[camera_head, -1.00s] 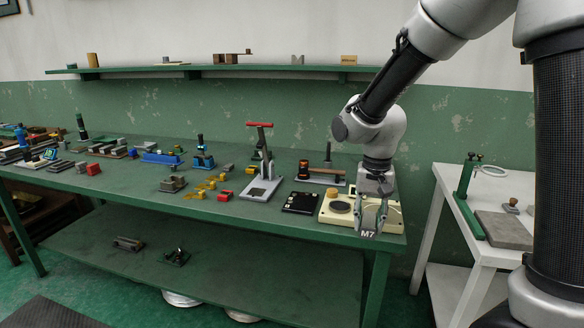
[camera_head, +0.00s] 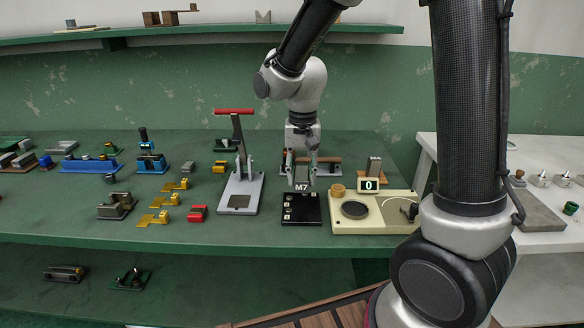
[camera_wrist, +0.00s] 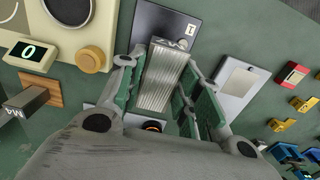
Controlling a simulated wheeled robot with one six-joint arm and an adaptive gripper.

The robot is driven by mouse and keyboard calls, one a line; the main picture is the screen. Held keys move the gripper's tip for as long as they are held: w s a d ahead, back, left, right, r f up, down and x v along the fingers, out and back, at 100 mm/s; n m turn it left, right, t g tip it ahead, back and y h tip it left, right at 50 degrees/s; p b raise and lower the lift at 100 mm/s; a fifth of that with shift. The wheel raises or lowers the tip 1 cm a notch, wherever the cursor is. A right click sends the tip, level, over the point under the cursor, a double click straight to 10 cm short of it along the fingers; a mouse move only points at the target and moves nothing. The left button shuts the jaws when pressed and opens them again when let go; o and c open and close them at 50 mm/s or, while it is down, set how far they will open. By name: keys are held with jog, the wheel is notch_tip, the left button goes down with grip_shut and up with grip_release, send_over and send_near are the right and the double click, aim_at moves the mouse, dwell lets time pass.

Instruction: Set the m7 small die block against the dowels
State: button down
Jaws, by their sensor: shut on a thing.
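My gripper (camera_head: 302,174) is shut on the grey small die block marked M7 (camera_head: 302,188). The block is over the rear part of a black plate (camera_head: 300,212) with white labels. In the wrist view, the ribbed block (camera_wrist: 160,85) lies between the two green-lined fingers, and the dark plate (camera_wrist: 165,22) with a label "1" is beyond it. I cannot tell whether the block touches the plate. I cannot make out the dowels clearly; the block and fingers cover the plate's rear.
A beige scale (camera_head: 375,214) reading 0 stands close on the right. A toggle press with a red handle (camera_head: 234,111) stands on the left. Behind are a wooden-topped fixture (camera_head: 325,163) and another grey block (camera_head: 374,167). Yellow clips (camera_head: 160,201) and a red block (camera_head: 197,213) lie farther left.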

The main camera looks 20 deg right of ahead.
jog(key=shift+s, duration=0.15)
jog(key=shift+f, duration=2.85)
jog(key=shift+f, duration=0.6)
jog(key=shift+a, duration=0.3)
jog(key=shift+w, duration=0.3)
dwell(1.0)
jog(key=c, duration=0.9)
grip_release()
jog(key=shift+d, duration=0.1)
